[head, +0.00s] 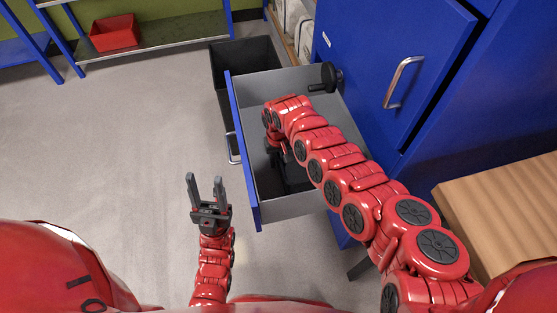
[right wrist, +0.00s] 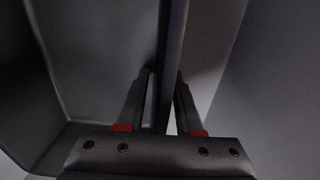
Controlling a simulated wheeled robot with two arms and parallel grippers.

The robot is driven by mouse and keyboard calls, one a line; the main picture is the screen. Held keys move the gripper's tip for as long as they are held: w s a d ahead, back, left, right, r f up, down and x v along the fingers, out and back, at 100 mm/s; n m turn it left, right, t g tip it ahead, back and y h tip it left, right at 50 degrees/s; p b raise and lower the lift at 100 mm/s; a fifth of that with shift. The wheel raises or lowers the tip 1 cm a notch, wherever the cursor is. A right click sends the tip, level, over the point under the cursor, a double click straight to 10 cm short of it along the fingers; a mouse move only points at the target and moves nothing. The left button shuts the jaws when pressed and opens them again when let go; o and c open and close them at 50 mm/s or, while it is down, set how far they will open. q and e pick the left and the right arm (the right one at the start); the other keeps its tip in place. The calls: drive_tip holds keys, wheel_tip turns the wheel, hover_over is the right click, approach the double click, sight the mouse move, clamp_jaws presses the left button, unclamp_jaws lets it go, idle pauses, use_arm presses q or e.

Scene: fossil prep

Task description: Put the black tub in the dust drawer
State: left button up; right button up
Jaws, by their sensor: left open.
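The black tub (head: 290,178) is inside the open grey drawer with the blue front (head: 242,158), mostly hidden under my right arm. In the right wrist view, the fingers of my right gripper (right wrist: 163,90) stand on both sides of a thin dark wall (right wrist: 172,45), apparently the tub's. I cannot tell whether they press on it. My left gripper (head: 206,192) is open and empty, left of the drawer over the floor.
A dark bin (head: 228,82) stands behind the drawer. A wooden top (head: 500,205) is at right. A red tray (head: 114,33) sits on a rack. The left floor is clear.

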drive_tip(key=shift+r, duration=0.25)
wheel_tip(320, 180, up, 11)
drive_tip(key=shift+f+p, duration=0.15)
drive_tip(key=shift+p, duration=1)
drive_tip(key=shift+r, duration=0.55)
